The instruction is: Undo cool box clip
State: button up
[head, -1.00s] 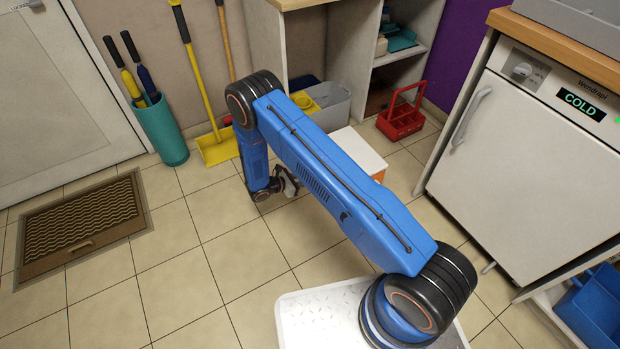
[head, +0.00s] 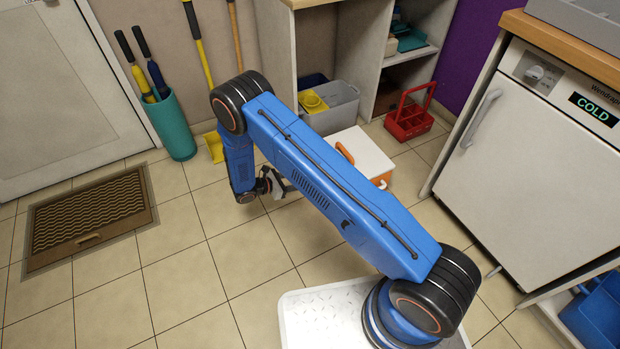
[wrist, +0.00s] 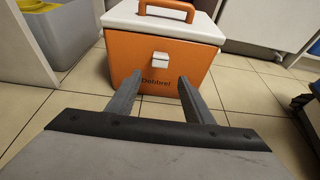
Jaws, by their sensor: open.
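The orange cool box (wrist: 180,85) with a white lid (wrist: 190,30) and an orange handle stands on the tiled floor in the wrist view. A white clip (wrist: 160,59) sits at the middle of its front, just under the lid edge. In the head view the cool box (head: 368,155) is partly hidden behind my arm. My gripper (wrist: 156,84) is open, its two fingers pointing at the box front below the clip, with nothing between them. In the head view my gripper (head: 276,185) is low over the floor, left of the box.
A grey bin (head: 335,108) with a yellow item stands behind the box by the shelf unit (head: 310,40). A red caddy (head: 409,118) is behind it on the right. A white appliance (head: 525,150) stands at right. Floor at left is clear around a mat (head: 88,220).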

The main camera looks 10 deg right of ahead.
jog(key=v, duration=0.8)
jog(key=shift+a, duration=0.3)
jog(key=shift+s+r, duration=0.1)
jog(key=shift+r, duration=0.05)
jog(key=d+r+m+g+y, duration=0.1)
jog(key=d+r+m+g, duration=0.2)
jog(key=r, duration=0.8)
jog(key=d+r+m+g+y, duration=0.1)
jog(key=d+r+m+y, duration=0.15)
jog(key=d+r, duration=0.6)
jog(key=s+d+r+m+g+y, duration=0.1)
jog(key=s+d+r+m, duration=0.25)
jog(key=r, duration=0.55)
jog(key=s+d+r+m+y, duration=0.2)
jog(key=s+d+r, duration=0.15)
jog(key=r, duration=0.55)
jog(key=s+d+r+m+t+y, duration=0.1)
jog(key=s+d+r+m+y, duration=0.15)
jog(key=s+r, duration=0.35)
jog(key=s+d+r+m+y, duration=0.1)
jog(key=s+d+r+m, duration=0.3)
jog(key=s, duration=0.4)
jog(key=s+d+r+m+t+y, duration=0.1)
jog(key=s+r+m+t, duration=0.1)
jog(key=s, duration=0.6)
jog(key=s+r+m+t+y, duration=0.2)
jog(key=s, duration=0.6)
jog(key=shift+d+r+y, duration=0.25)
jog(key=shift+d+y, duration=0.05)
jog(key=shift+d, duration=0.05)
